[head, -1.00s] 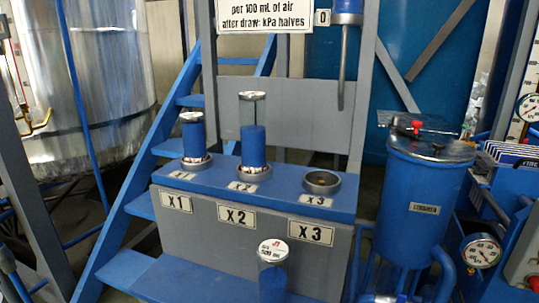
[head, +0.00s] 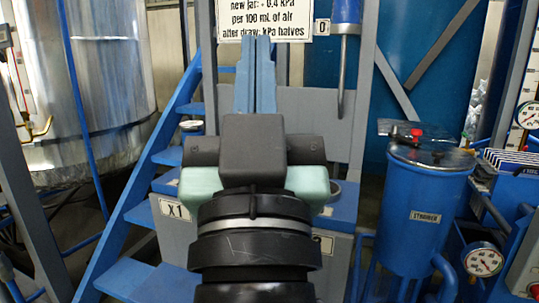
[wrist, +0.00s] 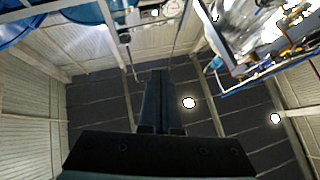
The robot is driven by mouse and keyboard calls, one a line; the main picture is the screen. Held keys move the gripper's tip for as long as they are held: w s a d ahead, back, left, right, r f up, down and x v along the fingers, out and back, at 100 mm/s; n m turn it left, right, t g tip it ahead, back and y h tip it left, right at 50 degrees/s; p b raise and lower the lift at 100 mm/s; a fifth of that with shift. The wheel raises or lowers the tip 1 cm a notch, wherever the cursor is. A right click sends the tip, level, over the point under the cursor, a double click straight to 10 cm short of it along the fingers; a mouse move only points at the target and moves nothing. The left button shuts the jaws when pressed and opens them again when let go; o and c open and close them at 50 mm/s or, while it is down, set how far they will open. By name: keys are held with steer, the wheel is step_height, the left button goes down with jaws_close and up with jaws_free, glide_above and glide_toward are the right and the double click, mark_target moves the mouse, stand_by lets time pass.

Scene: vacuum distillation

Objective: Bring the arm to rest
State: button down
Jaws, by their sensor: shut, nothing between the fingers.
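My gripper (head: 256,42) stands in the middle of the head view, its two blue fingers pointing up and pressed together with nothing between them. My dark wrist and pale green gripper body hide most of the blue-topped bench (head: 345,205) behind it. In the wrist view my gripper (wrist: 160,73) also shows shut, pointing towards the ceiling. The jars on the bench are mostly hidden; only a jar lid (head: 191,125) shows at the left.
A blue canister labelled as a strainer (head: 425,195) with a gauge (head: 483,260) stands at the right. Blue stairs (head: 150,190) and a shiny tank (head: 85,80) are at the left. A sign (head: 265,18) hangs behind my fingertips. The wrist view shows open room under the ceiling (wrist: 95,105).

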steer(key=s+d+r+t+h, duration=0.1)
steer(key=s+r+t, duration=0.1)
steer(key=s+r, duration=0.35)
step_height(320, 180, up, 31)
steer(key=w+p, duration=0.1)
steer(key=p, duration=3.1)
steer(key=shift+f+g+p, duration=0.15)
steer(key=shift+g+p, duration=0.15)
